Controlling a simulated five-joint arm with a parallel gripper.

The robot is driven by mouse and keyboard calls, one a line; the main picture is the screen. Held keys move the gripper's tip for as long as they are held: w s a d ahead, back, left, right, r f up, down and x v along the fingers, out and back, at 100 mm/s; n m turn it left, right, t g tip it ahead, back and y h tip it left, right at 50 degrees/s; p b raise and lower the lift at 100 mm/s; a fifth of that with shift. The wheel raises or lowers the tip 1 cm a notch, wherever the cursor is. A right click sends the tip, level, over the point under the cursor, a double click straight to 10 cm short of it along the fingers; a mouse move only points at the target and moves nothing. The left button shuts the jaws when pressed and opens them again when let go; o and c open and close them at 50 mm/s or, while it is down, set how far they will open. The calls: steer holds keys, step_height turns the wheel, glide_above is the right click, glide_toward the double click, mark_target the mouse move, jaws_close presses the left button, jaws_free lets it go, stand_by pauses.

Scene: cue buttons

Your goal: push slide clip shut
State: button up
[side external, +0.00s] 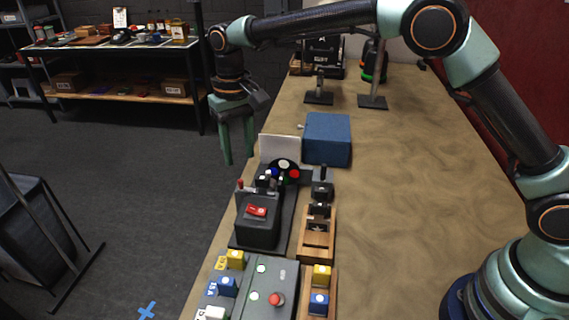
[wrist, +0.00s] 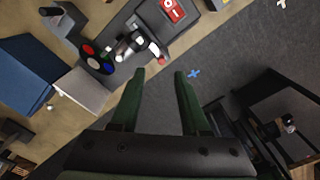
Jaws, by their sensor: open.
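My gripper (side external: 239,158) is open and empty, its two green fingers pointing down past the left edge of the table. I cannot tell for certain which part is the slide clip. A wooden frame with dark slots (side external: 317,234) and a small black block with an upright knob (side external: 322,188) stand right of the dark switch box. A dark panel with a round disc of coloured buttons (side external: 285,171) lies behind that box; the disc shows in the wrist view (wrist: 97,58).
A dark box with a red rocker switch (side external: 257,211) and a grey box with a red mushroom button (side external: 276,299) stand along the table's left side. A blue box (side external: 327,138) and white upright plate (side external: 280,149) stand behind. The table's right half (side external: 420,180) is clear.

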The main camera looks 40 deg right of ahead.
steer(key=shift+r, duration=2.65)
steer(key=s+d+r+t, duration=0.3)
steer(key=s+d+r, duration=0.5)
steer(key=d, duration=0.4)
steer(key=s+d+f+t, duration=0.1)
steer(key=s+d+f, duration=0.1)
steer(key=s+d, duration=0.2)
steer(key=s+d+f+t, duration=0.1)
steer(key=s+d, duration=0.3)
steer(key=s, duration=0.4)
steer(key=shift+s+d+f+t, duration=0.3)
steer(key=shift+s+d+f, duration=0.1)
steer(key=shift+f, duration=0.45)
